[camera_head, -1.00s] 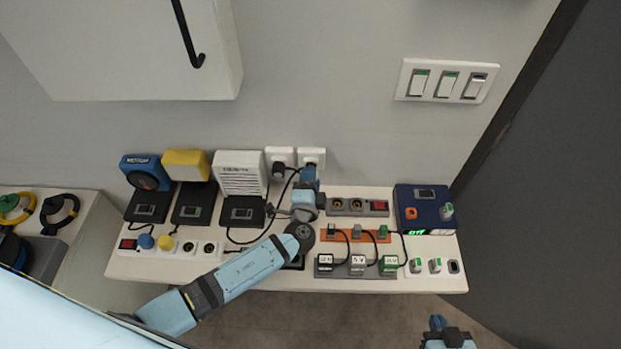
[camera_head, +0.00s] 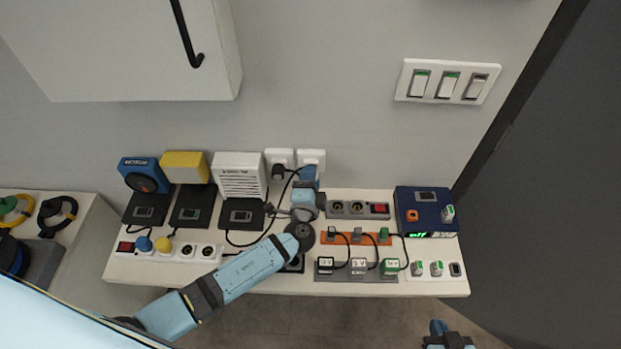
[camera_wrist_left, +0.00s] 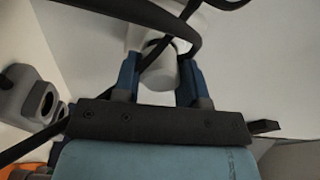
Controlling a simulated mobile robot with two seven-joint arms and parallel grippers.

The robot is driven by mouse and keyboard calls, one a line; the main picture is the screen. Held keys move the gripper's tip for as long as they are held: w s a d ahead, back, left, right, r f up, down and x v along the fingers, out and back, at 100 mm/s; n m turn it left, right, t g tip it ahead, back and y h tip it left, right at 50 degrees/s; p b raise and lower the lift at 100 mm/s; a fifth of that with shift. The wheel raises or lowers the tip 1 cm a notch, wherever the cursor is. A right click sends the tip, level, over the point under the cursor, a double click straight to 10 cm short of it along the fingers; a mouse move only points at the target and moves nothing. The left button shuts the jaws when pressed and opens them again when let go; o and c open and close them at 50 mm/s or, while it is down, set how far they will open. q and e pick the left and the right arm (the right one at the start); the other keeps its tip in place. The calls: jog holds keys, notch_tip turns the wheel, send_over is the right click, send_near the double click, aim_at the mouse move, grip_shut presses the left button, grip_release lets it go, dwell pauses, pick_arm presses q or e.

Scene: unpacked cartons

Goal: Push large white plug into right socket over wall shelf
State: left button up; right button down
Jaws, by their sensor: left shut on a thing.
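In the left wrist view the large white plug (camera_wrist_left: 158,72) is between the two blue fingers of my left gripper (camera_wrist_left: 158,85), which is shut on it. In the head view my left gripper (camera_head: 309,172) is right below the right socket (camera_head: 311,156) on the wall over the shelf (camera_head: 430,286). The gripper hides the plug there, and I cannot tell whether the plug is in the socket. The left socket (camera_head: 279,156) holds a dark plug (camera_head: 279,171). My right gripper (camera_head: 447,336) is at the bottom edge, away from the shelf; its opening is unclear.
A white slatted box (camera_head: 239,175) stands left of the sockets, with yellow (camera_head: 185,166) and blue (camera_head: 143,174) devices beyond. Power strips (camera_head: 357,208) and a dark blue unit (camera_head: 425,211) are at right. Black cables (camera_wrist_left: 130,12) cross close above the fingers in the wrist view.

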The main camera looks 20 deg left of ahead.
pick_arm(q)
jog(key=shift+b, duration=0.4)
jog(key=shift+w+a, duration=0.1)
jog(key=shift+w, duration=0.2)
dwell(0.6)
jog(key=o, duration=1.2)
jog(key=shift+s+f+b, duration=0.1)
jog(key=shift+s+b, duration=0.15)
jog(key=shift+b, duration=0.05)
jog(key=shift+s+d+b, duration=0.35)
jog(key=shift+s+b, duration=0.2)
jog(key=shift+s, duration=1.65)
jog(key=shift+s+d+b, duration=0.4)
jog(key=shift+s+b, duration=0.2)
jog(key=shift+s, duration=1.65)
jog(key=shift+s+d+b, duration=0.35)
jog(key=shift+s+b, duration=0.2)
jog(key=shift+s, duration=1.65)
